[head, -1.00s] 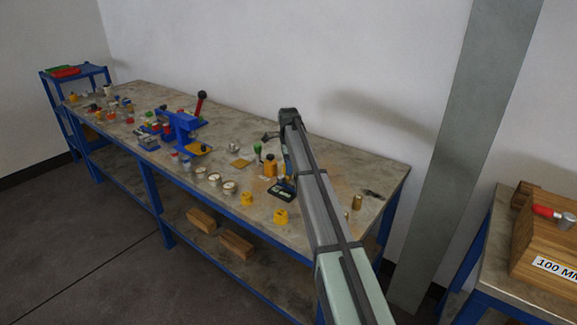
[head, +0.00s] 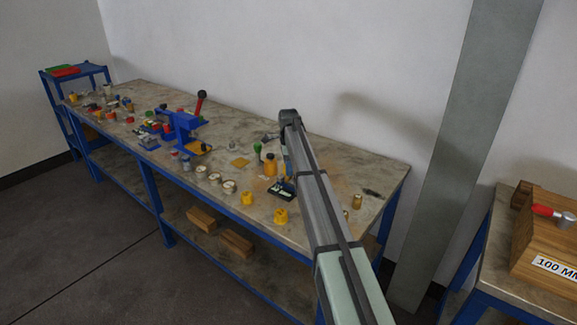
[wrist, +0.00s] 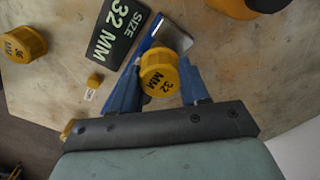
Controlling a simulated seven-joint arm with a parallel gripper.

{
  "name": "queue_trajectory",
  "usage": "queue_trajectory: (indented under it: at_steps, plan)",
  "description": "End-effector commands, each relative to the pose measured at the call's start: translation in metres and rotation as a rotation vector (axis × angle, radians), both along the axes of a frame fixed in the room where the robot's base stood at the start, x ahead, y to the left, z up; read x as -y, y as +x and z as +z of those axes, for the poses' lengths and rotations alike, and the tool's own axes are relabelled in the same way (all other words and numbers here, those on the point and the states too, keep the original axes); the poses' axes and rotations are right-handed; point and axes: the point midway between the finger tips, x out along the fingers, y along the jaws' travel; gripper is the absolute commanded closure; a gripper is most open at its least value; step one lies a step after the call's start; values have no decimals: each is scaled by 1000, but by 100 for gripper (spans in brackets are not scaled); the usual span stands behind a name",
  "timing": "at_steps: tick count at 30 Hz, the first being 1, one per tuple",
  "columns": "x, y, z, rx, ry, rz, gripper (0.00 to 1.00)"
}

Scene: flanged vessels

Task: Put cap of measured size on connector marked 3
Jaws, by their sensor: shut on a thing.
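My gripper (wrist: 159,82) has its blue fingers shut on a yellow cap (wrist: 159,72) marked 32 MM, seen in the wrist view. A dark readout (wrist: 117,32) reading SIZE 32 MM lies just beyond it, beside a blue and metal tool partly hidden by the cap. Another yellow cap (wrist: 23,45), marked 36 MM, sits on the bench at left. In the head view my arm hides the gripper and the held cap; the readout (head: 283,190) shows beside the arm. I cannot make out a connector marked 3 in either view.
Two yellow caps (head: 281,216) stand near the front edge. Brass pieces (head: 356,201) stand right of my arm.

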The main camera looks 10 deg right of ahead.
Motion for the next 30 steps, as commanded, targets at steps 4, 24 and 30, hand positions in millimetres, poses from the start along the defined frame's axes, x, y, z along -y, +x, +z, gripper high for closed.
queue_trajectory:
  at_steps: [4,24,30]
  plan:
    - [0,0,-2,0,0,0,84]
    - [0,0,-11,0,0,0,84]
    - [0,0,-11,0,0,0,48]
